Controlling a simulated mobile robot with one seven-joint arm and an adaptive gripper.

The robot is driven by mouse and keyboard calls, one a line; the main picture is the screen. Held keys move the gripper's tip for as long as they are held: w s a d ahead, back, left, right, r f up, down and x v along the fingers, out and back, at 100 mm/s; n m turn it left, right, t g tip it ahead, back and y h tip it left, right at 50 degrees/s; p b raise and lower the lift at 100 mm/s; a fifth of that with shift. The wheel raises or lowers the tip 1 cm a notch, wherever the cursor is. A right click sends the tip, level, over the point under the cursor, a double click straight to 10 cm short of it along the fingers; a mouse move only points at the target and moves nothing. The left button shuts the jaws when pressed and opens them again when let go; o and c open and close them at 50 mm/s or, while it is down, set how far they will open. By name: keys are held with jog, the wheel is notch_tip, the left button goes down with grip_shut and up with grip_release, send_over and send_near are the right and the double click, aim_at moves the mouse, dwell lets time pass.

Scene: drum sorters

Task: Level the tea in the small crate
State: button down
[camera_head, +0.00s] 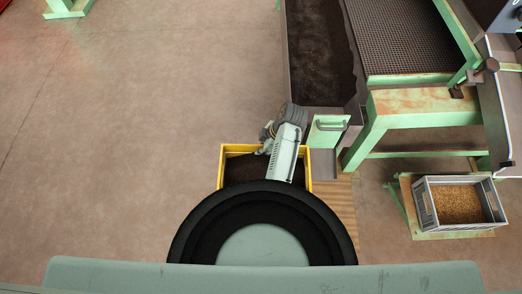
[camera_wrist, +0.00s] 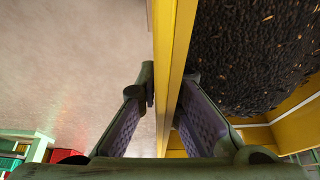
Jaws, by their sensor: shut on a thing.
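The small yellow crate (camera_head: 224,151) stands on the floor in front of me and holds dark tea (camera_head: 245,168). My body and arm hide its near part and part of its right side. In the wrist view the crate's yellow wall (camera_wrist: 176,40) runs between the two fingers of my gripper (camera_wrist: 168,88). One finger is outside the crate and the other is inside, beside the tea (camera_wrist: 255,50). My gripper is shut on the wall. The visible tea looks dark with scattered orange bits and rises in a rounded heap.
A wooden slatted board (camera_head: 338,205) lies right of the crate. A green machine part with a handle (camera_head: 328,128) stands close behind it. A green-framed sorter (camera_head: 410,103) is at upper right. A grey crate of brown material (camera_head: 425,208) stands at right. The left floor is clear.

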jog(key=shift+r, duration=0.5)
jog(key=shift+d, duration=0.4)
jog(key=shift+a, duration=0.5)
jog(key=shift+d, duration=0.1)
jog(key=shift+w, duration=0.1)
